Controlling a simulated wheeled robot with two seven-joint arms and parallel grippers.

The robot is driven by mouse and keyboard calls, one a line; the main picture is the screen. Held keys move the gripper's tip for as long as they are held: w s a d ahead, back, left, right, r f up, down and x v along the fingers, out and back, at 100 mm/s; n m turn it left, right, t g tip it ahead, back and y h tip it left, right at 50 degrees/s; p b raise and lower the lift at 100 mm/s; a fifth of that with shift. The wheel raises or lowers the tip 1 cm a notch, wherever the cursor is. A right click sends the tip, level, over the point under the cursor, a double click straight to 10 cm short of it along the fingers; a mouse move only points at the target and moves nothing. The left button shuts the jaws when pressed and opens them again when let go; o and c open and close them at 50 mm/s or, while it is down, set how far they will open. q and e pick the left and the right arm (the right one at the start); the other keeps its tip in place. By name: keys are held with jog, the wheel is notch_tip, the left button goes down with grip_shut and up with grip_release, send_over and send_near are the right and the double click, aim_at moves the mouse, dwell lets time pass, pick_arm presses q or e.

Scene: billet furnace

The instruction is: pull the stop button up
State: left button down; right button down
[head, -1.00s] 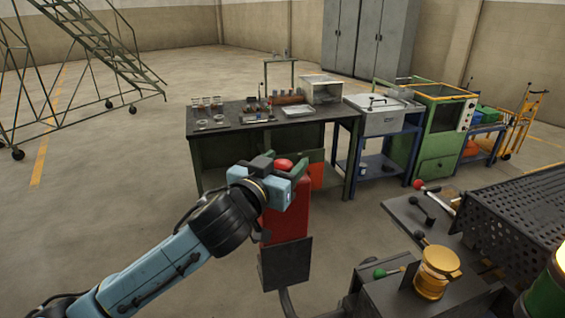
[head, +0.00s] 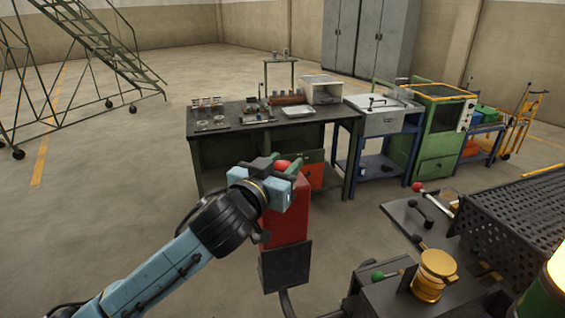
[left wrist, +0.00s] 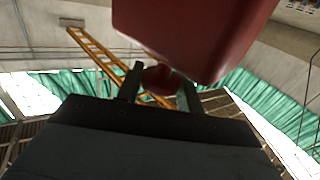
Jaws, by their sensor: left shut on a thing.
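The stop button (head: 282,165) is a round red knob at the top of a red box (head: 290,215) on a dark stand in the head view. My left gripper (head: 283,163) is at the knob, with its fingers on either side of it. In the left wrist view the knob (left wrist: 158,79) sits between the two fingers of the left gripper (left wrist: 160,83), shut on it. The red box (left wrist: 195,35) fills the top of that view. The knob's lower part and stem are hidden. My right gripper is not in view.
A dark workbench (head: 235,141) with small items stands behind the box. A perforated dark housing (head: 515,220), a gold cylinder (head: 434,275) and a glowing lamp (head: 556,275) are at the right. The floor left of the box is clear.

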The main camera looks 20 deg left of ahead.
pick_arm(q)
jog(key=shift+r, duration=0.3)
jog(key=c, duration=1.3)
grip_release()
jog(key=o, duration=0.4)
jog(key=shift+f, duration=0.1)
jog(key=shift+s+a+p, duration=0.45)
jog(key=shift+s+p, duration=0.35)
jog(key=shift+s, duration=1.4)
jog(key=shift+s+a+p, duration=0.4)
jog(key=shift+s+p, duration=0.35)
jog(key=shift+s, duration=1.4)
jog(key=shift+s+a+p, duration=0.45)
jog(key=shift+s+p, duration=0.35)
jog(key=shift+s, duration=1.4)
